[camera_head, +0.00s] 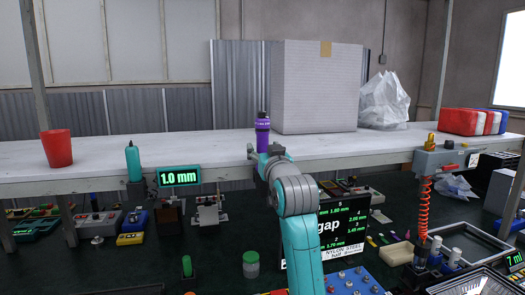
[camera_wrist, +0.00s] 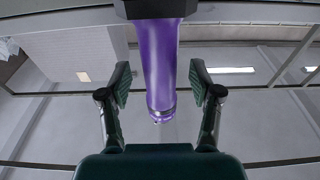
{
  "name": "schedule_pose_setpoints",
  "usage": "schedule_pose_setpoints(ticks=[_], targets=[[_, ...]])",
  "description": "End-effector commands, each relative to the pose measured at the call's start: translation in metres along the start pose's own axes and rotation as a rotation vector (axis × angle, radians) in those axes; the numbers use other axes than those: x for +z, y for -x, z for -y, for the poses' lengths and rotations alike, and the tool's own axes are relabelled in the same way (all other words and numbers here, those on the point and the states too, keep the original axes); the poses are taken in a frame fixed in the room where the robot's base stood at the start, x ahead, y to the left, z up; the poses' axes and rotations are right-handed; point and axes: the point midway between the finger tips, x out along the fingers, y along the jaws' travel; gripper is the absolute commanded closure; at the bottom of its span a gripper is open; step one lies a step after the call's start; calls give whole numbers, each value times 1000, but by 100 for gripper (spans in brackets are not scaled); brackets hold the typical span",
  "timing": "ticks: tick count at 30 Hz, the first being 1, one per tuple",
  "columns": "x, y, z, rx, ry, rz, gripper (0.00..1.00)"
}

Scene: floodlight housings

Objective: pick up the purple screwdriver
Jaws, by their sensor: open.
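The purple screwdriver (camera_head: 262,124) shows in the head view as an upright purple body with a dark top, just above my gripper (camera_head: 264,153), which hides its lower part. In the wrist view, the shiny purple body (camera_wrist: 160,62) reaches from a dark block at the top edge down between the two fingers of my gripper (camera_wrist: 160,84). The fingers are open, with a visible gap on both sides of the purple body. I cannot tell whether the screwdriver touches the shelf.
A white shelf (camera_head: 100,151) runs across behind my gripper. A large pale box (camera_head: 315,90) stands close behind and right of the screwdriver. A red cup (camera_head: 57,148) is far left; a clear plastic bag (camera_head: 385,102) is right. A lit "1.0 mm" sign (camera_head: 179,177) stands in front.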

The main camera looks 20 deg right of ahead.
Motion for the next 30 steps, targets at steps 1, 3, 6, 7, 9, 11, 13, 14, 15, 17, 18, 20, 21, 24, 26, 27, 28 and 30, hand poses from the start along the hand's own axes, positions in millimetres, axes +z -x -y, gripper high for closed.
schedule_pose_setpoints(ticks=[1,3,6,7,9,11,13,14,15,17,18,20,21,24,26,27,28,30], targets=[[-1,-6,0,0,0,-1,36],[-1,-13,0,0,0,-1,36],[-1,-16,0,0,0,-1,36],[-1,-17,0,0,0,-1,36],[-1,-17,0,0,0,-1,36],[-1,-17,0,0,0,-1,36],[-1,-17,0,0,0,-1,41],[-1,-17,0,0,0,-1,49],[-1,-16,0,0,0,-1,59],[-1,-16,0,0,0,-1,74],[-1,-16,0,0,0,-1,84],[-1,-16,0,0,0,-1,99],[-1,-16,0,0,0,-1,100],[-2,-16,0,0,0,-4,100],[-2,-16,0,0,0,-4,100],[-2,-16,0,0,0,-4,100],[-3,-16,0,0,0,-4,100],[-5,-17,0,0,0,-4,100]])
